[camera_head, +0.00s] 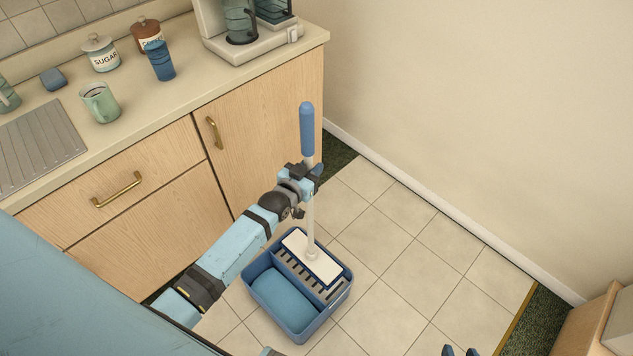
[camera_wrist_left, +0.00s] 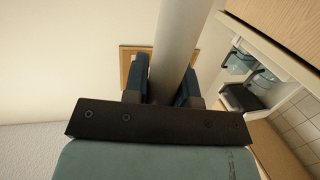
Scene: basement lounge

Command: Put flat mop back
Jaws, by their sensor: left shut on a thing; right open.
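The flat mop stands nearly upright, with a blue grip (camera_head: 307,130) at the top, a pale handle (camera_head: 310,215) and a flat white head (camera_head: 304,251). Its head is over the slatted part of a blue bucket (camera_head: 297,341) on the floor; I cannot tell whether it touches the slats. My left gripper (camera_head: 312,174) is shut on the handle just below the blue grip. In the left wrist view the handle (camera_wrist_left: 182,40) passes between the fingers (camera_wrist_left: 162,82). My right gripper (camera_head: 461,351) shows only its fingertips at the bottom edge, open and empty.
The counter (camera_head: 185,95) at left holds a green mug (camera_head: 100,103), a blue cup (camera_head: 160,61), a sugar jar (camera_head: 101,54) and a coffee maker (camera_head: 243,30). Wooden cabinets (camera_head: 255,120) stand below it. Tiled floor (camera_head: 400,260) is clear right of the bucket, up to the wall.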

